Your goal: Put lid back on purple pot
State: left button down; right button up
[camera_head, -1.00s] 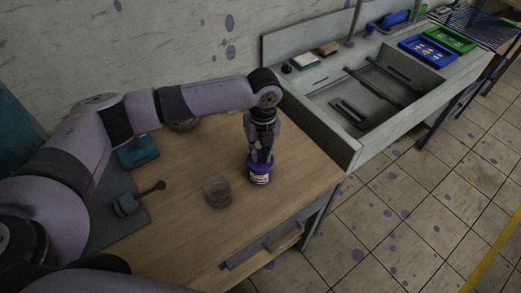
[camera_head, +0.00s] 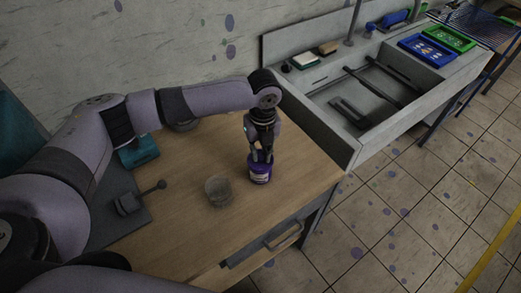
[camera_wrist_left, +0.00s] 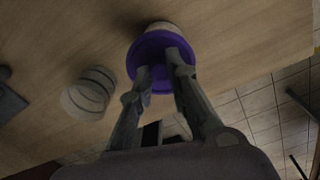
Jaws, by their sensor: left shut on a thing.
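The purple pot (camera_head: 260,174) stands upright on the wooden table near its right side, with a pale label on its front. My left gripper (camera_head: 262,157) points down onto the top of the pot. In the left wrist view, the fingers of my left gripper (camera_wrist_left: 160,68) are at the round purple lid (camera_wrist_left: 150,48), shut on it. The lid sits over the pot, whose pale side (camera_wrist_left: 163,27) shows beyond it. Whether the lid is fully seated cannot be told. My right gripper is not in view.
A grey-brown round jar (camera_head: 218,190) stands left of the pot and also shows in the left wrist view (camera_wrist_left: 90,92). A dark tool (camera_head: 140,198) lies on a grey mat at the left. A sink (camera_head: 370,100) adjoins the table at right. The table front is clear.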

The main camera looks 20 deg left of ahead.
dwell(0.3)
pick_arm(q)
jog(key=c, duration=1.5)
grip_release()
jog(key=shift+o, duration=0.5)
jog(key=o, duration=0.4)
jog(key=shift+o, duration=0.2)
jog(key=shift+r+p, duration=3.55)
jog(key=shift+p, duration=0.25)
grip_shut()
